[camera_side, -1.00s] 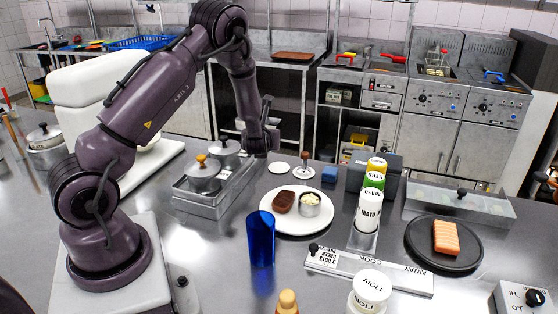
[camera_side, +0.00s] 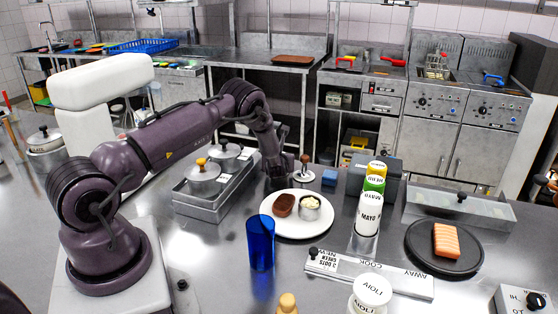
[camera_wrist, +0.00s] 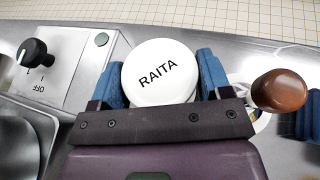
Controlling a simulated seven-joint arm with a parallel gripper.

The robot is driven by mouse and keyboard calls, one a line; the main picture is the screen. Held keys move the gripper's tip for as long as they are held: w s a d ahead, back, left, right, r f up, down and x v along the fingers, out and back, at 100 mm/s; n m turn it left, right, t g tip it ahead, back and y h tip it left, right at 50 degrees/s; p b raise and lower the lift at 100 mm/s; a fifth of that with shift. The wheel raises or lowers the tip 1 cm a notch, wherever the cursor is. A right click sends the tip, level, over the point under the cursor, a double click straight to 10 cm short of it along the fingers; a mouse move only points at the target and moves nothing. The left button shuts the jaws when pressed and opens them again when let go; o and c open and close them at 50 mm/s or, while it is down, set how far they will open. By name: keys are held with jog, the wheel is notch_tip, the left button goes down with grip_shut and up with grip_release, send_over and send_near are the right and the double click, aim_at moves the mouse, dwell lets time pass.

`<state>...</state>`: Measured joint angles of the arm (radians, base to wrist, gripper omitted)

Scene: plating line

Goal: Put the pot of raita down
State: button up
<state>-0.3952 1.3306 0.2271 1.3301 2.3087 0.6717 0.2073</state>
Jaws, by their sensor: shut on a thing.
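The pot of raita (camera_wrist: 160,72), round and white-lidded with RAITA printed on top, sits upright between my gripper's two blue finger pads in the wrist view. My gripper (camera_wrist: 162,82) is shut on it. In the side view my gripper (camera_side: 279,181) is low over the counter, just behind the white plate and right of the steel tray with lidded pots. There the pot is hidden by the gripper, and I cannot tell whether its base touches the counter.
A wooden-handled tool (camera_wrist: 278,91) stands close right of the pot. A switch box (camera_wrist: 63,65) is to its left in the wrist view. The white plate (camera_side: 298,231) holds a brown patty and a small cup. A blue glass (camera_side: 260,243) and mayo bottle (camera_side: 369,213) stand nearby.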

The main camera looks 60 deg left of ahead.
jog(key=shift+f, duration=0.15)
jog(key=o, duration=0.7)
